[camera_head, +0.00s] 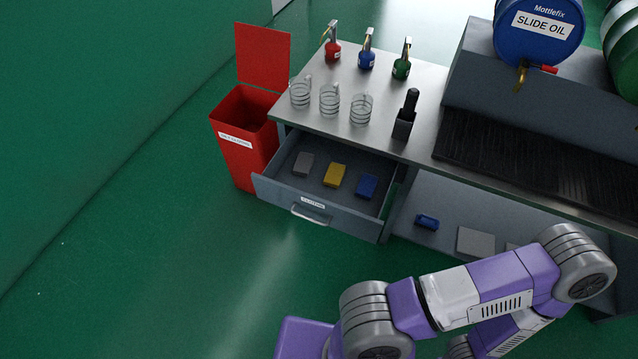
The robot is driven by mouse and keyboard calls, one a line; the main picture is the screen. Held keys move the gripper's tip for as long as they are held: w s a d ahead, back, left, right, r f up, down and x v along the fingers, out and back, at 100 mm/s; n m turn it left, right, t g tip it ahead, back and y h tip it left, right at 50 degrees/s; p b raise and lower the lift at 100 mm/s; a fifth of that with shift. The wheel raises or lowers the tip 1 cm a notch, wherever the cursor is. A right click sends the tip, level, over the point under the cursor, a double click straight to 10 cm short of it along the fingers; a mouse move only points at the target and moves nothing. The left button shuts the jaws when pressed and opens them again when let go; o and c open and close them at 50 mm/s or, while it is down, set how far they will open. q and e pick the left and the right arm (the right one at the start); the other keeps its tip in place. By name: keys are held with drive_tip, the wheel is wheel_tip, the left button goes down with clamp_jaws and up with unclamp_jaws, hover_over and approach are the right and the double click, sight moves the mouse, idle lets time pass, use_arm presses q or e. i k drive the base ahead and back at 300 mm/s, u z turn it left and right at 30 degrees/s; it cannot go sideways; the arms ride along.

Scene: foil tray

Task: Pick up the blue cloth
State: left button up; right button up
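A folded blue cloth (367,186) lies in the open drawer (325,218), at the right end of a row. A yellow cloth (335,175) lies in the middle of the row and a grey cloth (303,163) at the left. Nothing covers the blue cloth. My purple and grey arm crosses the lower right of the head view, in front of the bench and apart from the drawer. Neither of my grippers shows, so what they hold cannot be seen.
A red bin (242,150) with its lid up stands left of the drawer. The metal bench top (385,130) carries several wire holders, three oil cans, and a black-handled tool in a holder (403,125). A small blue object (427,222) lies on the lower shelf. Green floor in front is clear.

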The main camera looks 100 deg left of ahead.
sight(366, 187)
drive_tip(key=u, duration=3.65)
drive_tip(key=i, duration=1)
